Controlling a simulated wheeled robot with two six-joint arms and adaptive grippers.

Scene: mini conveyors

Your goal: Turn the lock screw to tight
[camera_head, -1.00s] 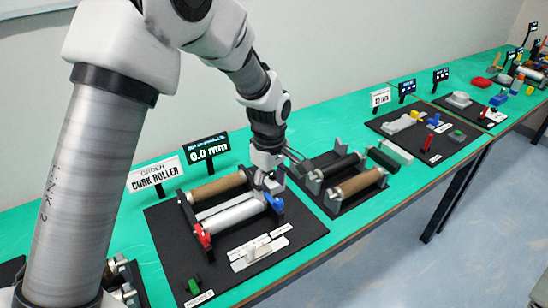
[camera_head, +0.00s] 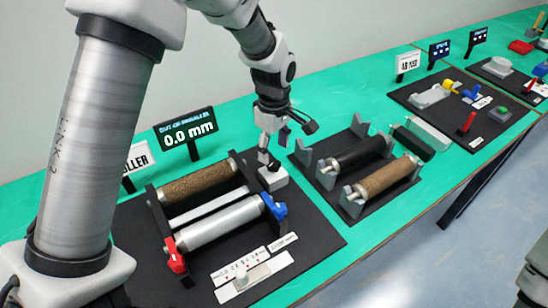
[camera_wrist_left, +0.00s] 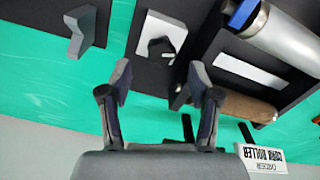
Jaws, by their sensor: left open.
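The roller unit on the black board (camera_head: 318,238) has a cork roller (camera_head: 200,181) and a silver roller (camera_head: 222,222). A blue part (camera_head: 274,208) sits at the silver roller's right end, a red part (camera_head: 174,255) at its left end. A pale block (camera_head: 273,180) stands by the cork roller's right end. In the left wrist view, a dark faceted piece (camera_wrist_left: 160,47) shows on this block; I cannot tell for sure that it is the lock screw. My left gripper (camera_head: 290,142) is open and empty above and behind the block, its fingers (camera_wrist_left: 161,75) apart. My right gripper is not in view.
A display (camera_head: 187,128) reading 0.0 mm stands behind the unit. Right of it, a rack (camera_head: 327,178) holds a black roller (camera_head: 358,155) and a cork roller (camera_head: 388,178). A scale plate (camera_head: 250,280) lies in front. Green table shows behind the gripper.

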